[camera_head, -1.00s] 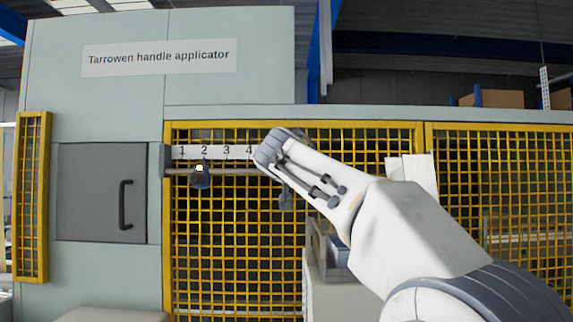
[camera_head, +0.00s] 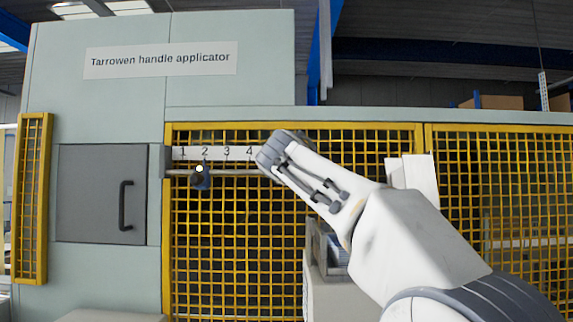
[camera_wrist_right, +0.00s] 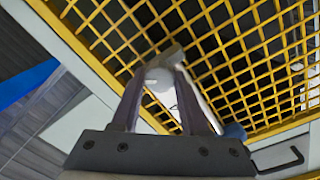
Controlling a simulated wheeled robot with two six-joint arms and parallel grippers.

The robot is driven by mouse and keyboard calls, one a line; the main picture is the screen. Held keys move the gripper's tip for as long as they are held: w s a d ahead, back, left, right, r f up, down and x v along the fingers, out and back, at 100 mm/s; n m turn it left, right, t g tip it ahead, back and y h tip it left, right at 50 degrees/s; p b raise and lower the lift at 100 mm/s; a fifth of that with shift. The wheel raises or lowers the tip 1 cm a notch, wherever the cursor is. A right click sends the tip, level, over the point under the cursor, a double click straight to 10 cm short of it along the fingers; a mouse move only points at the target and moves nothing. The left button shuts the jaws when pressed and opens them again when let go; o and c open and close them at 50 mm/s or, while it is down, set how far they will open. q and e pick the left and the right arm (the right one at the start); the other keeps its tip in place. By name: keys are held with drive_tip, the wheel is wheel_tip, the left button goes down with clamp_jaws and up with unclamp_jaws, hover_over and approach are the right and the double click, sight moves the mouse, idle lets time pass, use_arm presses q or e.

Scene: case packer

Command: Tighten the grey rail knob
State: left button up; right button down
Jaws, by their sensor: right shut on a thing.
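In the right wrist view, the fingers of my right gripper (camera_wrist_right: 160,88) are closed around a pale grey knob (camera_wrist_right: 163,72) in front of the yellow mesh. In the head view, my right wrist covers the rail (camera_head: 238,172) just beyond the 4 mark, so the knob and fingertips are hidden there. A dark blue stop (camera_head: 202,181) with a white spot sits on the rail under the 2 mark, apart from my gripper. A blue piece, probably this stop, shows in the right wrist view (camera_wrist_right: 234,132). My left gripper is out of view.
A white scale strip (camera_head: 215,153) with numbers runs above the rail. Yellow mesh guards (camera_head: 235,250) stand behind it. A grey door with a black handle (camera_head: 126,205) is to the left. A pale box-like unit (camera_head: 335,285) stands below my right arm.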

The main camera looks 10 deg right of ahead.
drive_tip(key=n, duration=0.6)
drive_tip(key=shift+p, duration=0.3)
drive_tip(key=shift+n, duration=0.4)
drive_tip(key=shift+c, duration=2.1)
unclamp_jaws()
drive_tip(key=s+a+b, duration=0.2)
drive_tip(key=s+b, duration=0.3)
drive_tip(key=s, duration=0.5)
drive_tip(key=shift+s+f+b, duration=0.2)
drive_tip(key=shift+f+b, duration=0.05)
drive_tip(key=shift+b, duration=0.15)
